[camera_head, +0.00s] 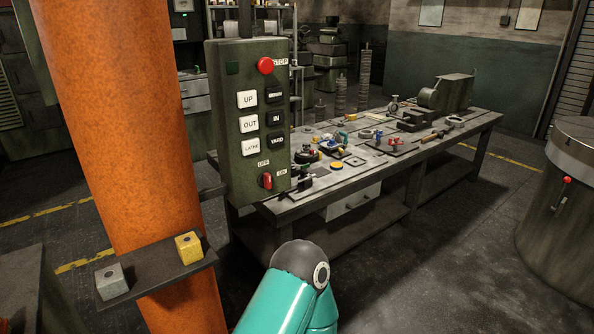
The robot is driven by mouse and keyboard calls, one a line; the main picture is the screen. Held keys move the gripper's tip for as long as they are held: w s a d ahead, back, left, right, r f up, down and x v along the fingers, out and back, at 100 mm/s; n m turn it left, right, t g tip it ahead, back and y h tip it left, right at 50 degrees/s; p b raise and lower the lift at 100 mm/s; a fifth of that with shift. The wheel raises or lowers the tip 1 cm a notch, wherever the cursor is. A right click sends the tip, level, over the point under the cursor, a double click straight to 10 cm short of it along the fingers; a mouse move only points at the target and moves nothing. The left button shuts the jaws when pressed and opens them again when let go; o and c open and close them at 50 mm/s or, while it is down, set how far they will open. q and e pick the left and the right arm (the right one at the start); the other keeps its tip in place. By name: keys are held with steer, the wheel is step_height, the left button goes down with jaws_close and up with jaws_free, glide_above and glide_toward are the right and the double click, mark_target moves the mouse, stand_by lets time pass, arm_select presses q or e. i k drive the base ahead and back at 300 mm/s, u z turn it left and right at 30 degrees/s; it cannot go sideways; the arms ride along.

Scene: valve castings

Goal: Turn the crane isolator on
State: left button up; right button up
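The crane isolator is a small red rotary knob (266,181) low on the front of a green control box (232,168). An "OFF" label sits above the knob and an "ON" label sits to its upper right. The knob's handle looks close to upright, nearer to the OFF label, but it is small in the picture. Above it are white and black push buttons marked UP, OUT, LATHE, IN and YARD, and a red STOP button (265,65). A teal arm link of mine with a dark joint rises from the bottom edge, below the box. Neither gripper is in view.
An orange column (125,120) stands just left of the box, with a small shelf (150,272) bearing a grey and a yellow block. A workbench (318,204) cluttered with valve parts stands behind and right. A round drum (560,215) is at far right. Floor between them is clear.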

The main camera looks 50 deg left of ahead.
mark_target(265, 179)
steer(key=z, duration=0.45)
steer(key=i, duration=0.25)
steer(key=u, duration=3.25)
steer(key=i, duration=0.5)
steer(key=z, duration=0.7)
